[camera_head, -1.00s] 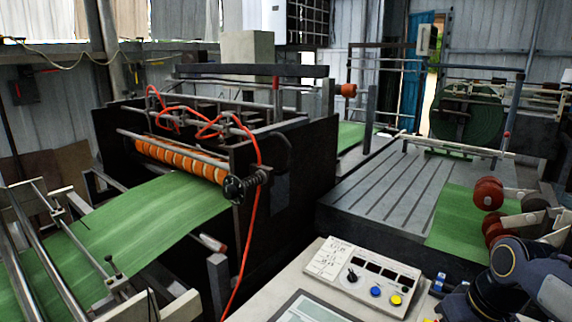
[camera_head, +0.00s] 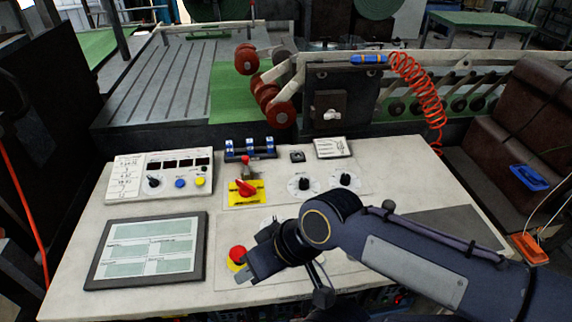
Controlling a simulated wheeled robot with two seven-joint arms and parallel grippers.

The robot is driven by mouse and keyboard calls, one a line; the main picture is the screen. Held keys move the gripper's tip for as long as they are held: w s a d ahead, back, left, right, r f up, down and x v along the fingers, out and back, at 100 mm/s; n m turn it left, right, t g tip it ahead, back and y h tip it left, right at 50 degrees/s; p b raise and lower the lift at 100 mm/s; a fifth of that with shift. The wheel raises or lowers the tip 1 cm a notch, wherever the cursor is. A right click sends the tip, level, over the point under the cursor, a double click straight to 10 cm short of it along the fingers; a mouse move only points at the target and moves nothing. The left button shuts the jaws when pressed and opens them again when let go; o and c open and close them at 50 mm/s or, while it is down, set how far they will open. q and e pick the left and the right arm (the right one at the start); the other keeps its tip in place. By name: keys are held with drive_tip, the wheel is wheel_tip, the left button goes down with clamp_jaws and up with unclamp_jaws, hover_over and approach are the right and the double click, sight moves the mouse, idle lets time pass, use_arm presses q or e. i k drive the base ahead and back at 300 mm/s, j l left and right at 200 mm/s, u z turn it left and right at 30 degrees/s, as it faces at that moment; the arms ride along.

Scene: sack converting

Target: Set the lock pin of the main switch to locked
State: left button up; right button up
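The main switch (camera_head: 246,188) is a red rotary handle on a yellow plate, on the pale console left of centre. A small red-topped pin (camera_head: 245,160) stands just above it at the plate's upper edge and looks like the lock pin; its exact setting is too small to tell. My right gripper (camera_head: 254,268) is over the front of the console, below and apart from the switch, close to a red push button. Its fingers are dark and seen at an angle, so their opening is unclear. My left gripper is out of view.
A red push button (camera_head: 237,254) sits beside my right gripper. A screen (camera_head: 148,250) and a button box (camera_head: 160,175) are on the left. Blue-levered switches (camera_head: 250,148) stand behind the main switch, and dials (camera_head: 304,186) are to its right. A coiled orange hose (camera_head: 420,85) hangs behind.

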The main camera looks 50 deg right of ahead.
sight(245, 158)
drive_tip(key=z, duration=1.75)
